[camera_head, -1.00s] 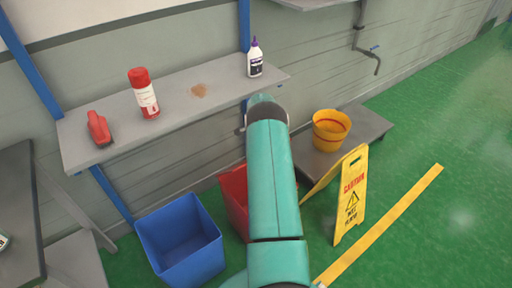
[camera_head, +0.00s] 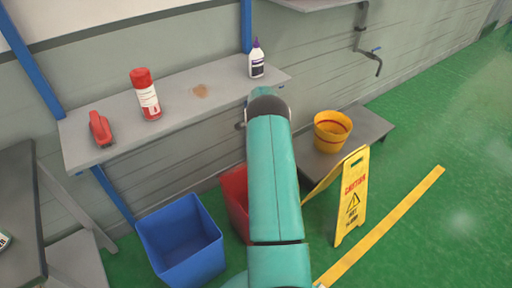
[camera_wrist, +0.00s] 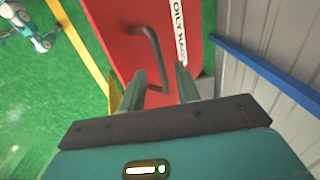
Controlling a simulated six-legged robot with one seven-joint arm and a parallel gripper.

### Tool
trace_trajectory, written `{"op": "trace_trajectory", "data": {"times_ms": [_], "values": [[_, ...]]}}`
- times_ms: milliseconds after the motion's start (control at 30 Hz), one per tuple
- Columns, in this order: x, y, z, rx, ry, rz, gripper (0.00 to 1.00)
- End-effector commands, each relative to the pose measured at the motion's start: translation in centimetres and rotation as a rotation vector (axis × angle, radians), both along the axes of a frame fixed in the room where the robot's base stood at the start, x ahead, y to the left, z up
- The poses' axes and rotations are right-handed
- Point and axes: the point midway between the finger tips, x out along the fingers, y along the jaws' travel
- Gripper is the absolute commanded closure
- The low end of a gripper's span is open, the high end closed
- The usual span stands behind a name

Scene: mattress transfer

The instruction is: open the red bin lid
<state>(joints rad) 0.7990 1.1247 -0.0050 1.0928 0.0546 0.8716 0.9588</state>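The red bin (camera_head: 235,194) stands on the floor beside the blue bin, and my arm hides most of it. In the head view, the gripper is hidden behind my arm.
A blue bin (camera_head: 180,240) stands left of the red bin. A yellow caution sign (camera_head: 351,197) is at the right, before a low bench (camera_head: 372,124) with a yellow bucket (camera_head: 332,130). A wall shelf (camera_head: 110,107) holds bottles and a brush-like red item.

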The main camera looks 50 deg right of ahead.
Motion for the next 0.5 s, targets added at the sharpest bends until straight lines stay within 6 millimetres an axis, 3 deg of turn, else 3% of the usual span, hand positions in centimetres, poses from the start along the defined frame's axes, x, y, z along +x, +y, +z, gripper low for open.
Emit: {"op": "trace_trajectory", "data": {"times_ms": [33,300,500], "values": [[-0.1,-0.1,1.4,-0.004,-0.002,0.0,0.67],[-0.5,0.1,7.1,-0.001,-0.002,0.0,0.67],[-0.7,0.2,9.3,0.0,0.0,0.0,0.67]]}}
